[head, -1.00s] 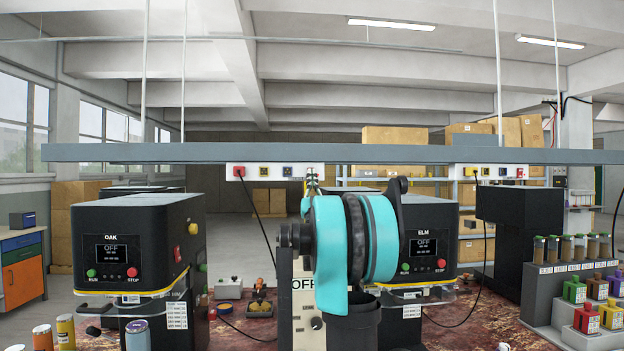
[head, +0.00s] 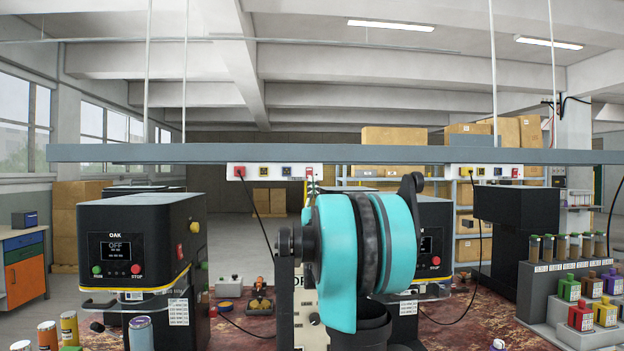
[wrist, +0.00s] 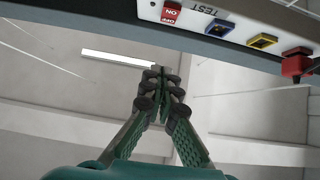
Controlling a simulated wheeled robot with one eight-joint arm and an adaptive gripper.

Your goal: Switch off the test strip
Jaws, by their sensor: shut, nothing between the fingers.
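The test strip (wrist: 240,28) is a white strip under the overhead beam, with upside-down TEST lettering in the wrist view. It also shows left of centre in the head view (head: 250,171). Its red switch (wrist: 171,13), marked ON and OFF, sits at one end; it also shows in the head view (head: 309,170). I cannot tell its rocker position. Blue and yellow sockets and a red plug (wrist: 297,64) follow along the strip. My gripper (wrist: 163,84) is shut and empty, apart from the strip in the wrist view. My arm mostly hides it in the head view.
The overhead beam (head: 400,155) runs across the view. A second strip (head: 487,171) with a yellow plug hangs at right. The OAK machine (head: 140,240) stands at left; another machine (head: 432,235) is partly hidden behind my arm. Black cables hang from both strips.

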